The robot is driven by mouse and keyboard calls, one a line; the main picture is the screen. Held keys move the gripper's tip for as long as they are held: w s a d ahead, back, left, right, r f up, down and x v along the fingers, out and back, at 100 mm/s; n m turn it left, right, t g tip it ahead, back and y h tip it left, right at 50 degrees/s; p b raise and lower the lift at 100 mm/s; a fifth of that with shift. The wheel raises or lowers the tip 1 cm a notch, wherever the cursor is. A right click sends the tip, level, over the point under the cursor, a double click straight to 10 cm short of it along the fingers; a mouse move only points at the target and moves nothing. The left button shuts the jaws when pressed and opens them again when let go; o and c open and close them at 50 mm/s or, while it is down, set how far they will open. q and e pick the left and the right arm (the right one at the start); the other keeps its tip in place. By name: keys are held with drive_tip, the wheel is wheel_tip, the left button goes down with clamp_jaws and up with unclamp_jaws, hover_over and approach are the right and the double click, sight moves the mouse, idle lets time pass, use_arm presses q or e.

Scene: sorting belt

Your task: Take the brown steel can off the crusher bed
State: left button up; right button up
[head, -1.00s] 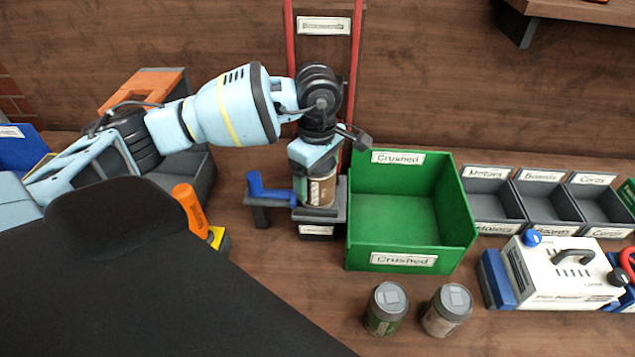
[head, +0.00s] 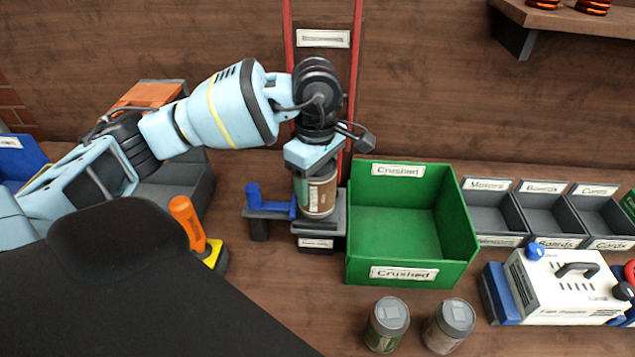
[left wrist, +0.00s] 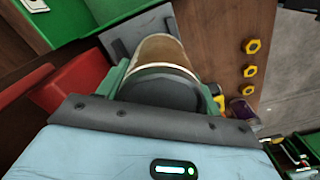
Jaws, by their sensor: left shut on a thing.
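The brown steel can (head: 318,197) is upright over the grey crusher bed (head: 334,224), between the red uprights of the crusher. My left gripper (head: 314,168) comes from above and is shut on the can's upper part. In the left wrist view the can (left wrist: 162,50) sits between the fingers, with the grey bed plate (left wrist: 118,33) beyond it. I cannot tell whether the can's base touches the bed or is slightly clear of it. My right gripper is not in view.
A blue lever (head: 270,204) stands left of the bed. The empty green Crushed bin (head: 404,272) is close on the right. Two cans, one green (head: 386,328) and one brownish (head: 449,328), stand in front.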

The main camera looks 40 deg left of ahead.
use_arm(q)
drive_tip(key=s+d+r, duration=0.1)
drive_tip(key=s+d, duration=0.6)
drive_tip(key=s, duration=0.5)
drive_tip(key=shift+s+d+r+b, duration=0.2)
drive_tip(key=shift+d+b, duration=0.05)
drive_tip(key=shift+b, duration=0.05)
